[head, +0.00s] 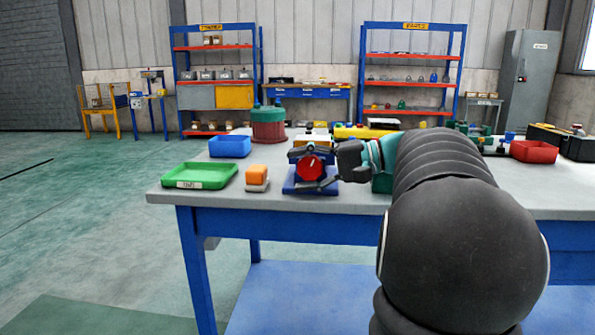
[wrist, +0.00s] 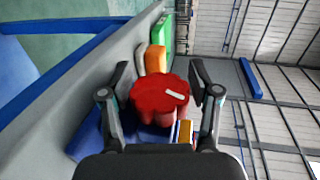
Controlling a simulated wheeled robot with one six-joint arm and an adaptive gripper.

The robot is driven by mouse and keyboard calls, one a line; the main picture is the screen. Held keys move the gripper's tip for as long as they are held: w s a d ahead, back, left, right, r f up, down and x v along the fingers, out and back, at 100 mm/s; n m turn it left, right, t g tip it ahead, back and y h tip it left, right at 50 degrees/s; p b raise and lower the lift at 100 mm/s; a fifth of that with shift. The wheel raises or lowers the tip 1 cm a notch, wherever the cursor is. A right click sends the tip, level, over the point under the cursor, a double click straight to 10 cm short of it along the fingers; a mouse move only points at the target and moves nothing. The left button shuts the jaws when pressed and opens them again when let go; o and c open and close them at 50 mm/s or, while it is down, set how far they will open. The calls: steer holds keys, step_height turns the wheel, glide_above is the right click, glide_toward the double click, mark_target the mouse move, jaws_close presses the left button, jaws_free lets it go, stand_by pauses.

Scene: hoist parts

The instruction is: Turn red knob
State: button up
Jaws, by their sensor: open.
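The red knob (head: 309,168) is on the front of a blue-based device (head: 312,186) on the table. In the wrist view the red knob (wrist: 161,97) has a lobed rim and a pale mark on its face. My gripper (head: 310,168) reaches in from the right in the head view, its fingers above and below the knob. In the wrist view my gripper (wrist: 161,80) is open, with one finger on each side of the knob. Gaps show between the fingers and the knob there. The gripper hides part of the device.
An orange and white block (head: 257,178) stands just left of the device. A green tray (head: 200,176) and a blue bin (head: 229,146) are further left. A green and red drum (head: 268,125) stands behind. A red bin (head: 532,151) is at the far right.

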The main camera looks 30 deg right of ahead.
steer(key=shift+w+a+f, duration=0.1)
steer(key=shift+w+a, duration=0.2)
steer(key=shift+a, duration=0.1)
steer(key=c, duration=1)
